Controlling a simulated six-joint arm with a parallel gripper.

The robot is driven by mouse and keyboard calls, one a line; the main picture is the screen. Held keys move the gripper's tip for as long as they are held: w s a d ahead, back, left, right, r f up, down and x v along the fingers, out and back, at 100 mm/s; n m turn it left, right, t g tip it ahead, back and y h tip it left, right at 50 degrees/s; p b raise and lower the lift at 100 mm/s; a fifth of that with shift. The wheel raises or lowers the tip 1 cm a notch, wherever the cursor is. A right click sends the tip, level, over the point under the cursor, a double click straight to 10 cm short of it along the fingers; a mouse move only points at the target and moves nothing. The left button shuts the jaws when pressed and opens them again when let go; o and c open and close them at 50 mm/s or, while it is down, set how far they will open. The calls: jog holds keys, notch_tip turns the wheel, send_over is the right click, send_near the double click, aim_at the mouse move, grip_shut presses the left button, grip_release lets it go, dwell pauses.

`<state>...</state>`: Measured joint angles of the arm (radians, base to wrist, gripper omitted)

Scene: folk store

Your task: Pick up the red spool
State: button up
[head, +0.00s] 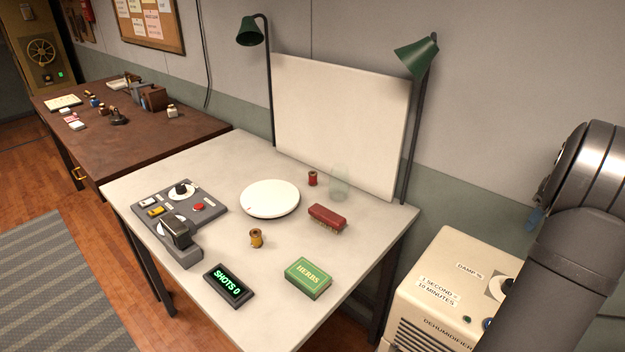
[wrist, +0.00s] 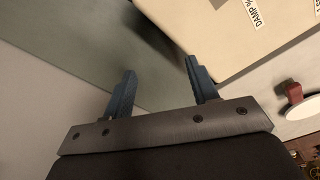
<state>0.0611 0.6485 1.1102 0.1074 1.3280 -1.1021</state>
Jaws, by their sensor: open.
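The red spool (head: 312,178) stands upright on the light table (head: 228,160), near its back edge, between the white round disc and a clear glass jar. My gripper (wrist: 158,82) is open and empty in the wrist view, its two blue fingers apart over the floor and wall beside the dehumidifier. In the head view my arm is at the right edge, well away from the spool, and the fingers are mostly hidden there. The spool cannot be made out in the wrist view.
Around the spool are the glass jar (head: 339,183), white disc (head: 270,198) and red brush (head: 327,217). Lamps and a white backboard (head: 340,120) stand behind; the dehumidifier (head: 440,290) is right.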

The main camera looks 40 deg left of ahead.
jog(key=n+t+y, duration=0.2)
jog(key=y, duration=0.2)
send_over(314, 174)
jog(key=s+d, duration=0.1)
jog(key=d, duration=0.2)
notch_tip(314, 174, down, 10)
jog(key=shift+s+x, duration=0.15)
jog(key=shift+x, duration=1.6)
jog(key=shift+s+x, duration=0.1)
jog(key=shift+x, duration=1.65)
jog(key=c, duration=1)
